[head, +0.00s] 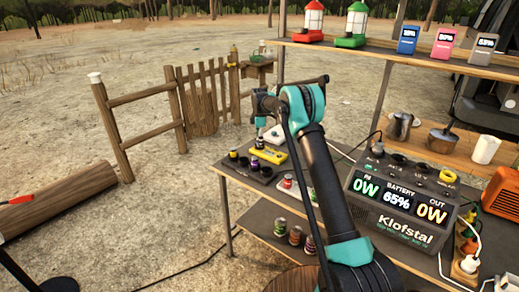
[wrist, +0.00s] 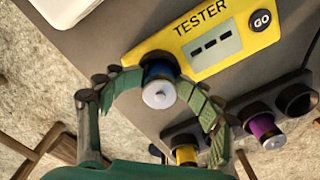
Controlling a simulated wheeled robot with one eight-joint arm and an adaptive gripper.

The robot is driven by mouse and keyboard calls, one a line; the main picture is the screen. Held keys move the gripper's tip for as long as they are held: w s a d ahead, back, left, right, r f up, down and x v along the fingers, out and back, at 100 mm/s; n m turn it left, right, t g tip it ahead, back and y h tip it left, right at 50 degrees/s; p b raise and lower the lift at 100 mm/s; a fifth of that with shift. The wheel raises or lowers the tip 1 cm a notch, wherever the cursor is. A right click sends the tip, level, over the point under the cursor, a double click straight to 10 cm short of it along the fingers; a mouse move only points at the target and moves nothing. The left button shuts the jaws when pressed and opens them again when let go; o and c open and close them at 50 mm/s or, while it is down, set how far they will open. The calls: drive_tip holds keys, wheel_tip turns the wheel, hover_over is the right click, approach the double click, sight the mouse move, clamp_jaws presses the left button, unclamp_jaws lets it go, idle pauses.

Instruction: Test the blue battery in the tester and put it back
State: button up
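The yellow tester (wrist: 225,35) lies on the grey table, with dashes on its display and a round GO button; it also shows in the head view (head: 267,153). The blue battery (wrist: 160,88) stands at the tester's near-left end, its pale round end facing the wrist camera. My gripper (wrist: 160,85) has a green finger on each side of the battery, and both fingertips appear to touch it. I cannot tell whether the battery is seated in the tester. A dark battery rack (head: 247,172) holds a yellow battery (wrist: 186,154) and a purple battery (wrist: 265,131). One rack hole (wrist: 297,100) is empty.
A power station (head: 400,205) reading 65% stands right of my arm. Several cans (head: 281,227) are on the lower shelf. Lanterns (head: 313,20) and small display boxes (head: 408,40) stand on the upper shelf. A white object (wrist: 65,8) lies beside the tester.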

drive_tip(key=shift+r, duration=0.1)
idle(0.3)
wheel_tip(320, 180, up, 12)
idle(0.5)
drive_tip(key=shift+d, duration=0.1)
drive_tip(key=s+d+r+m+t, duration=0.1)
drive_tip(key=s+d+m, duration=0.5)
drive_tip(key=s, duration=0.5)
drive_tip(key=s+d+r+m+t, duration=0.15)
drive_tip(key=s+d+m, duration=0.25)
drive_tip(key=s+d, duration=0.5)
drive_tip(key=s+d+f+m, duration=0.2)
drive_tip(key=s+f+m, duration=0.1)
drive_tip(key=s, duration=0.8)
drive_tip(key=s+d+f+m+t, duration=0.1)
drive_tip(key=s+f, duration=0.4)
drive_tip(key=s, duration=0.6)
drive_tip(key=s+d+f+m, duration=0.3)
drive_tip(key=s+f+m, duration=0.1)
drive_tip(key=s, duration=0.8)
drive_tip(key=shift+d+m+t, duration=0.35)
drive_tip(key=shift+m, duration=0.55)
